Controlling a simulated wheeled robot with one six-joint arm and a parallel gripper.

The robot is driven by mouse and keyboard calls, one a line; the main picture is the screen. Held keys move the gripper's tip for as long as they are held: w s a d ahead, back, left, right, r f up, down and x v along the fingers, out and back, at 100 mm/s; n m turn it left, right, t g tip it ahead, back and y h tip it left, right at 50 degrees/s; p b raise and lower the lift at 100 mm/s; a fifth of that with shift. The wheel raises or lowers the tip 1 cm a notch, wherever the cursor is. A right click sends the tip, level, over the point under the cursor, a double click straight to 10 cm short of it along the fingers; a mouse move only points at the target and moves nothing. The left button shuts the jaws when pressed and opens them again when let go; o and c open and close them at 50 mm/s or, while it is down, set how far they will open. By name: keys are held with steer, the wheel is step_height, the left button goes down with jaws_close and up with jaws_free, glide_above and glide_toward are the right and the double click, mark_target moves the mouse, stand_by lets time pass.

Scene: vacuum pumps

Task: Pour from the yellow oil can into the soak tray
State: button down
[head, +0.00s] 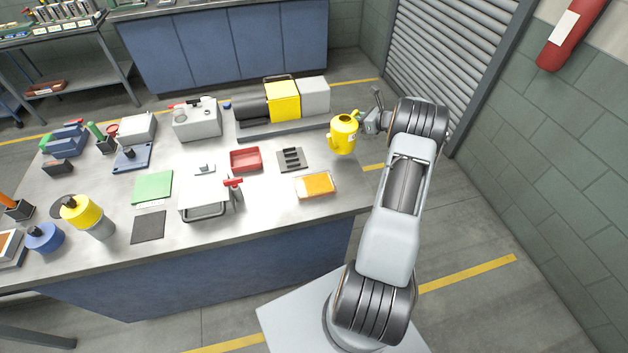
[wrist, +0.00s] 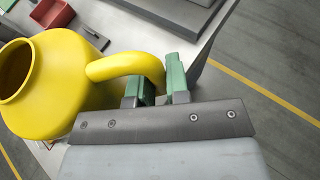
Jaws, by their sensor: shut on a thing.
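The yellow oil can (head: 343,134) hangs above the right end of the workbench, its round opening facing up. In the wrist view the can (wrist: 60,85) fills the left side, with its open mouth at the far left. My gripper (head: 369,123) is shut on the can's curved handle; its green finger pads (wrist: 160,88) sit on both sides of the handle's end. A small open red tray (head: 246,150) lies on the bench, left of the can and apart from it. I cannot tell for certain that it is the soak tray. It also shows in the wrist view (wrist: 53,20).
A pump with a yellow block (head: 284,100) stands behind and left of the can. A dark slotted holder (head: 291,166) and a shallow tray with orange contents (head: 318,186) lie nearby. The bench's right edge is near.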

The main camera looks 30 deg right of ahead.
mark_target(359, 112)
steer(key=shift+r+p, duration=0.65)
steer(key=shift+r, duration=0.9)
